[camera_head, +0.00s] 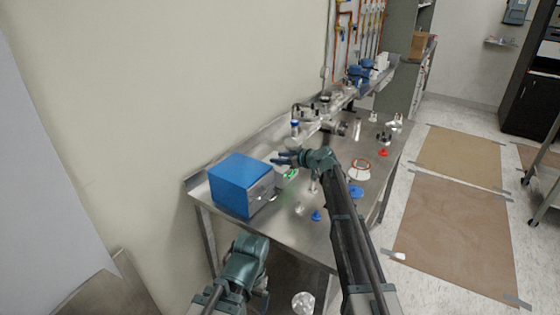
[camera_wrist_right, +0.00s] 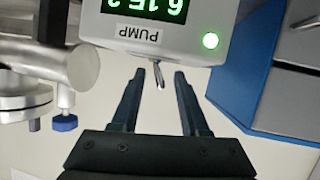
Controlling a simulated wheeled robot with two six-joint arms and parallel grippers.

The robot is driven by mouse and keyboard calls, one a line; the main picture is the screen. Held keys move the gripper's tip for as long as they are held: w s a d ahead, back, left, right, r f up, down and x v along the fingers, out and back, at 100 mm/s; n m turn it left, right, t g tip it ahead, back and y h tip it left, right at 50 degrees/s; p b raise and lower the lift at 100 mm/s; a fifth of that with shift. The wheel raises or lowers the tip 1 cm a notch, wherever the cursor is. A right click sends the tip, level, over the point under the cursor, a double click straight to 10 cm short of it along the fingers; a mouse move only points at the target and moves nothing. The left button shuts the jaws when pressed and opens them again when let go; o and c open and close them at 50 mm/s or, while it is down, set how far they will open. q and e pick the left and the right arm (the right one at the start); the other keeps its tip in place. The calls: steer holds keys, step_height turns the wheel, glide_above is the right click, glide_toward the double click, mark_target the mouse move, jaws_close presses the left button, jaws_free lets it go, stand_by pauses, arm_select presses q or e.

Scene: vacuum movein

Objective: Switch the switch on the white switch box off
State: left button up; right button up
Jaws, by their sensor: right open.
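The white switch box (camera_wrist_right: 170,35) fills the top of the right wrist view, with a green number display, a PUMP label and a lit green light. Its small metal toggle switch (camera_wrist_right: 159,76) sticks out of the box between the fingertips of my right gripper (camera_wrist_right: 160,88). The fingers are open, with a gap on each side of the switch. In the head view the right gripper (camera_head: 281,159) is at the white box (camera_head: 282,174), covering part of it; the switch cannot be made out there. My left arm is low in the head view; its fingers cannot be made out.
A blue and grey box (camera_head: 238,184) stands beside the white box on the steel table (camera_head: 292,232). Metal vacuum fittings (camera_head: 325,115) stand farther back. A blue cap (camera_head: 316,216), a red-rimmed ring (camera_head: 361,165) and other small parts lie on the table.

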jaws_close()
stand_by(0.3)
steer(key=shift+w, duration=0.1)
steer(key=shift+w+d+r+m+g+y+p, duration=0.15)
steer(key=shift+m+g+y+p, duration=0.1)
steer(key=shift+m+g, duration=0.2)
steer(key=shift+w+f+m+g+y+p, duration=0.15)
steer(key=shift+m+g+y+p, duration=0.15)
steer(key=shift+m, duration=0.25)
steer(key=shift+w+d+m+g+y, duration=0.2)
steer(key=shift+m+g, duration=0.25)
steer(key=shift+m, duration=0.15)
steer(key=shift+w+d+m+g+y, duration=0.15)
steer(key=shift+m+g, duration=0.25)
steer(key=shift+m, duration=0.2)
steer(key=shift+s+a, duration=0.1)
